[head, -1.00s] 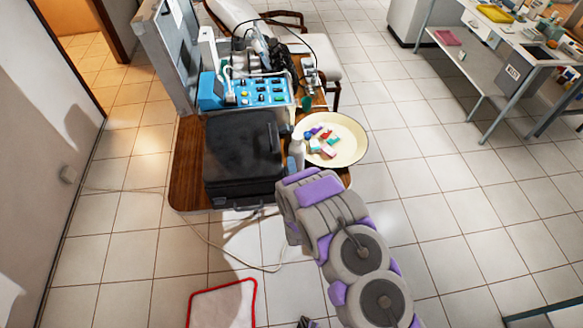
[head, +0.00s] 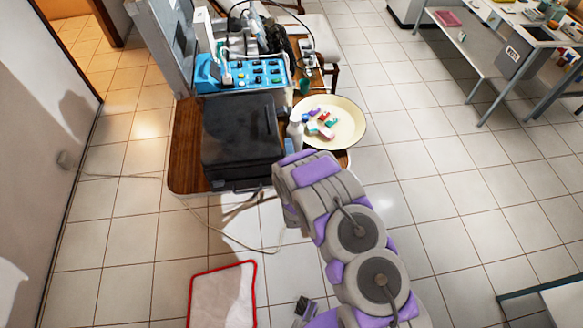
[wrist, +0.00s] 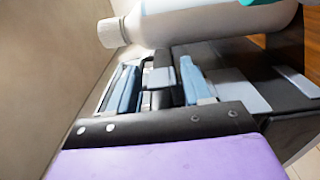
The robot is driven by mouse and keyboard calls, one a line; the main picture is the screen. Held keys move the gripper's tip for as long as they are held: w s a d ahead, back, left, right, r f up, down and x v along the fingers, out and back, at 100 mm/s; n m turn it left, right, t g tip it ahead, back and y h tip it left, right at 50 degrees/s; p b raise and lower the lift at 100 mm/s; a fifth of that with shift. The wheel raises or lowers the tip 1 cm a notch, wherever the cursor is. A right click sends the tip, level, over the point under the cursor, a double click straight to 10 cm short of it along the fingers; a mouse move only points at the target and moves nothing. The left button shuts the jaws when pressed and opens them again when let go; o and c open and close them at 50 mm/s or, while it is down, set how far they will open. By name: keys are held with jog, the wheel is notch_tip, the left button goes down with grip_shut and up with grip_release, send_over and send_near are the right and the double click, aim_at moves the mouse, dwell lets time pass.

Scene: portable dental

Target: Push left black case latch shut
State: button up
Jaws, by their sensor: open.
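The black case (head: 240,130) lies with its lid down on the wooden table in the head view. My gripper is hidden behind my arm in the head view, near the case's near right corner. In the wrist view my gripper (wrist: 160,66) is open, with blue-grey fingers either side of a gap. A small grey piece (wrist: 160,78) shows at the gap; I cannot tell whether it is a latch. A dark surface, probably the case, lies to the right.
A white bottle (head: 295,134) stands beside the case and crosses the top of the wrist view (wrist: 200,25). A cream round tray (head: 350,130) holds several small coloured items. A blue control box (head: 250,76) stands behind the case. A red-edged mat (head: 222,296) lies on the floor.

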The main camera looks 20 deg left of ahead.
jog(key=p+v, duration=0.1)
jog(key=v, duration=1.5)
jog(key=shift+s, duration=0.3)
jog(key=shift+w, duration=0.1)
